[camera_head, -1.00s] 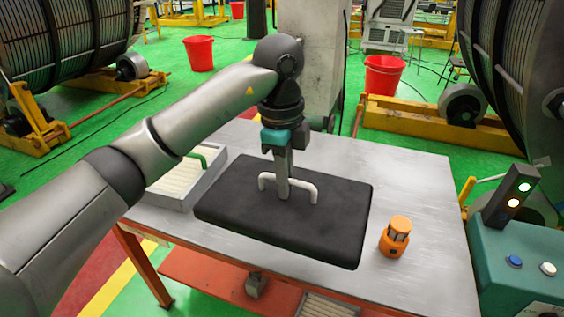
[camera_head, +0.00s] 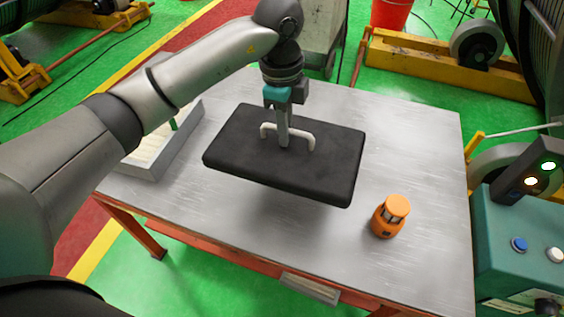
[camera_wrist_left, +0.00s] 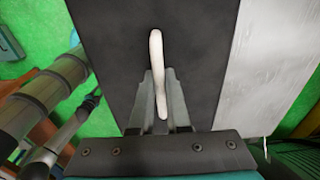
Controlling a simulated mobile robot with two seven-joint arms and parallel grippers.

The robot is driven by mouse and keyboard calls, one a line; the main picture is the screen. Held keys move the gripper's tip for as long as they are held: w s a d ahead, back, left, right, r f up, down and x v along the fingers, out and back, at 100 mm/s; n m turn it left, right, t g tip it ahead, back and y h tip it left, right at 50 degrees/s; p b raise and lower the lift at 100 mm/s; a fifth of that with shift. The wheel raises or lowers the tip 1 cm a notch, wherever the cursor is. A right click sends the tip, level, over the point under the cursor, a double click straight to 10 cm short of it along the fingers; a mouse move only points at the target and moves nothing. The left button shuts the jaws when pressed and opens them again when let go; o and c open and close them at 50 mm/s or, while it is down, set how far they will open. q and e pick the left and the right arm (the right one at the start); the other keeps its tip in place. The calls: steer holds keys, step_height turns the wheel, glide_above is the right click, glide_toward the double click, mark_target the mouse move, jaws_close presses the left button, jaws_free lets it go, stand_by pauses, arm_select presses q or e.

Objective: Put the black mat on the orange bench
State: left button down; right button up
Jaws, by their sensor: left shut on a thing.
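The black mat (camera_head: 322,172) is a thick dark slab with a white handle (camera_head: 304,133) on top. My left gripper (camera_head: 284,142) is shut on that handle from above. The mat hangs a little above the metal top of the orange-framed bench (camera_head: 270,238), slightly tilted, with a shadow under its front edge. In the left wrist view the gripper fingers (camera_wrist_left: 159,103) close on the white handle (camera_wrist_left: 156,50), and the mat (camera_wrist_left: 110,50) fills the middle. My right gripper is in neither view.
An orange lamp-like device (camera_head: 391,216) stands on the bench to the right of the mat. A pale tray (camera_head: 160,155) lies at the bench's left, partly behind my arm. A teal control box (camera_head: 515,250) with lit lamps stands at the right. The bench's front and right are mostly clear.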

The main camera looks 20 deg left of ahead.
arm_select(q)
step_height(320, 180, down, 12)
steer(key=shift+w+f+b, duration=0.1)
steer(key=shift+w+b, duration=0.05)
steer(key=shift+b, duration=0.45)
steer(key=shift+f, duration=0.15)
steer(key=c, duration=0.9)
jaws_free()
steer(key=r, duration=0.8)
steer(key=r+p, duration=0.1)
steer(key=r, duration=0.3)
steer(key=shift+a+r, duration=0.15)
steer(key=shift+a, duration=0.2)
